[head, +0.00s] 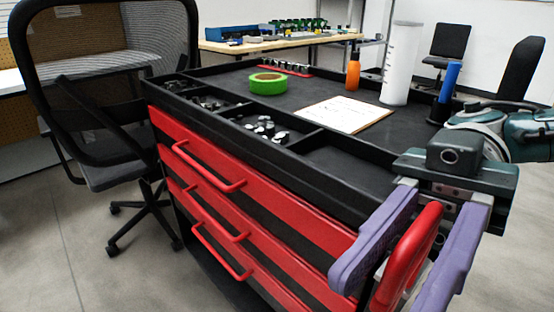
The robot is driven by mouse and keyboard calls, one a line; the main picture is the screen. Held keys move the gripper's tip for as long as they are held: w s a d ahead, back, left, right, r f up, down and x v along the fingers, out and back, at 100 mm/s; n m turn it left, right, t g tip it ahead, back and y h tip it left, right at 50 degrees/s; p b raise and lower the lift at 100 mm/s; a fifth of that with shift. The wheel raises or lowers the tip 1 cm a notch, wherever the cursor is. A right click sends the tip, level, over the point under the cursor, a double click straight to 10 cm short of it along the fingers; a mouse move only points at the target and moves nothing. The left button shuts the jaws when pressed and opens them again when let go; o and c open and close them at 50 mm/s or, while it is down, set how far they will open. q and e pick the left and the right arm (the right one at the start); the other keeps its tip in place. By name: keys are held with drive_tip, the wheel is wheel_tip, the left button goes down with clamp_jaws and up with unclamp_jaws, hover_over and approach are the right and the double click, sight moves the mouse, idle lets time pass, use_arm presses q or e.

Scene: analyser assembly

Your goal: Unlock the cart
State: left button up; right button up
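The cart (262,207) is black with red drawer fronts and red drawer handles, and fills the middle of the head view. A thick red handle (410,254) stands at its near right end. My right gripper (388,288) comes in from the right with two purple fingers, one on each side of this red handle. The fingers are open, with visible gaps between them and the handle. The lower end of the handle is cut off by the picture edge. No lock can be made out. My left gripper is not in view.
The cart top holds a green tape roll (268,84), a paper sheet (344,114), an orange bottle (353,70), a white cylinder (401,64) and small parts. A black office chair (102,82) stands close on the left. Floor at the lower left is clear.

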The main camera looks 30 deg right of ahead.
drive_tip(key=shift+o, duration=0.4)
drive_tip(key=shift+w, duration=0.1)
drive_tip(key=shift+r, duration=0.1)
drive_tip(key=shift+r, duration=0.35)
wheel_tip(320, 180, up, 19)
drive_tip(key=p, duration=0.5)
drive_tip(key=shift+p, duration=0.4)
drive_tip(key=shift+r, duration=0.1)
